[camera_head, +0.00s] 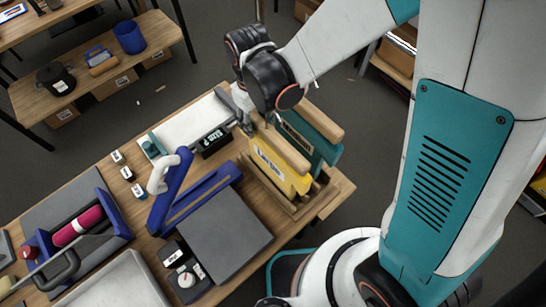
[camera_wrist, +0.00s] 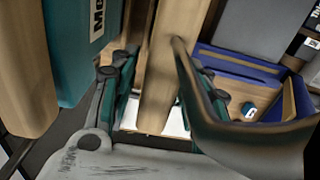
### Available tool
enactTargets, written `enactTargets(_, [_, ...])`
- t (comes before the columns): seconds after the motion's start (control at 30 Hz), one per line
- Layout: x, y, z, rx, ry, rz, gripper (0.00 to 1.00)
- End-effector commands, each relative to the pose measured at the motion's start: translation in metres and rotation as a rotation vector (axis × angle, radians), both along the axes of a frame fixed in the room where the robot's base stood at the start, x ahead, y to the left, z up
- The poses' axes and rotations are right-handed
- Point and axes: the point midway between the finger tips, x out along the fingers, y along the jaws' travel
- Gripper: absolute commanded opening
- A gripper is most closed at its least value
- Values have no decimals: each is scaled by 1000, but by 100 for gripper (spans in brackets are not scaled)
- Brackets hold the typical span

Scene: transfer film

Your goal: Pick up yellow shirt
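The yellow shirt (camera_head: 279,168) looks like a flat yellow panel with a pale label and a wooden bar along its top. It stands in a wooden rack (camera_head: 318,205) at the table's right end, in front of a similar teal panel (camera_head: 318,149). My gripper (camera_head: 246,122) is at the left end of the yellow panel's bar, coming from above. In the wrist view a wooden bar (camera_wrist: 162,65) lies between my two fingers, which look open around it. Contact is not clear. The teal panel (camera_wrist: 68,50) with its label is close on the left there; no yellow face shows.
A black display box (camera_head: 214,142) and a white board (camera_head: 190,122) are left of the rack. A blue press with a grey plate (camera_head: 222,238) stands in front. A pink roll (camera_head: 78,226) lies in a blue holder. Another table (camera_head: 95,65) is behind.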

Motion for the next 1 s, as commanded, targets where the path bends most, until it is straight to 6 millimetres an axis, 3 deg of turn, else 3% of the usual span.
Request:
enactTargets(0.03, [0,0,0,0,0,0,24])
enactTargets(0.13, [0,0,0,0,0,0,2])
enactTargets(0.17, [0,0,0,0,0,0,0])
enactTargets(0.73, [0,0,8,0,0,0,0])
enactTargets(1.0, [10,-1,55,0,0,-5,0])
